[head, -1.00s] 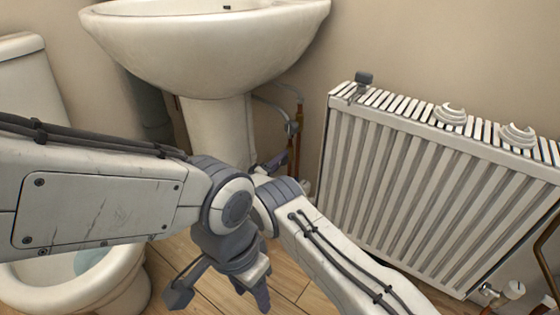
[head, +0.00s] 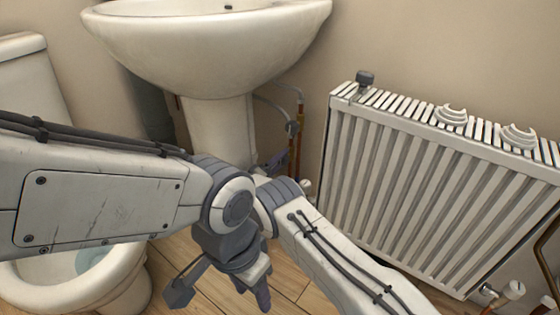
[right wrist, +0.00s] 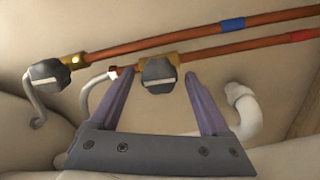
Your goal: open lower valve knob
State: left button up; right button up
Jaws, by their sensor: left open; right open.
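In the right wrist view, a dark grey valve knob (right wrist: 158,73) with a pale stripe sits on a brass valve body on a copper pipe. My right gripper (right wrist: 161,78) is open, with one purple finger on each side of this knob; I cannot tell whether they touch it. A second similar knob (right wrist: 46,76) is to the left, outside the fingers. I cannot tell which knob is the lower one. In the head view, my right gripper (head: 277,160) is mostly hidden behind my arm, near the pipes under the sink. My left gripper (head: 222,290) is open and empty above the floor.
The sink (head: 205,45) on its pedestal stands just left of the copper pipes (head: 299,125). A white radiator (head: 400,185) is close on the right. The toilet (head: 110,290) is at left. A bent white pipe (right wrist: 248,110) passes near the right finger.

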jog(key=p+v, duration=0.4)
jog(key=v, duration=0.6)
